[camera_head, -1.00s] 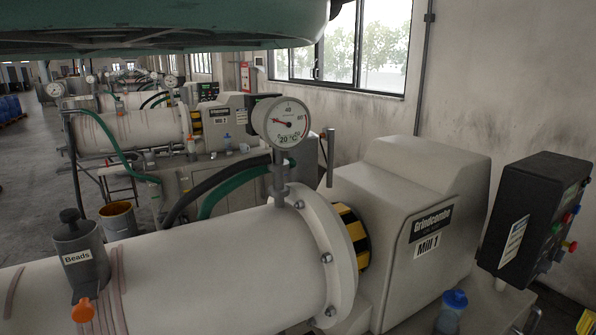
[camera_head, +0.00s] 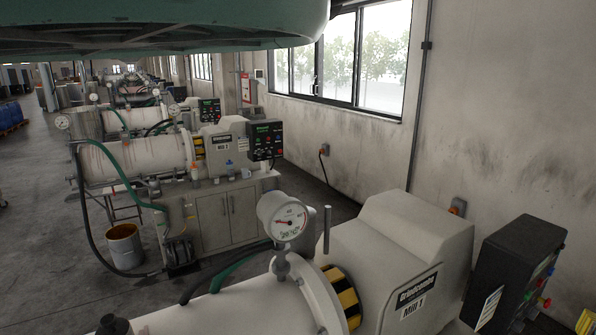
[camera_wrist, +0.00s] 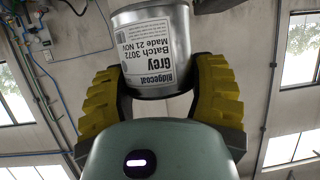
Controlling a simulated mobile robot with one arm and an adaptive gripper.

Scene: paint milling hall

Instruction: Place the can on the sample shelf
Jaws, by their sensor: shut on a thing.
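A metal can (camera_wrist: 152,82) with a white label reading "Ridgecoat Grey, Batch 3072" shows in the wrist view. It is between the two yellow ribbed fingers of my gripper (camera_wrist: 160,88), which is shut on it. The label lettering appears upside down in that view. I cannot make out a sample shelf in either view.
Mill 1 (camera_head: 408,248), with its round gauge (camera_head: 284,217) and dark control box (camera_head: 520,268), fills the near right. Another mill (camera_head: 140,156) stands beyond on a cabinet (camera_head: 228,215). A bucket (camera_head: 124,248) is on the floor.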

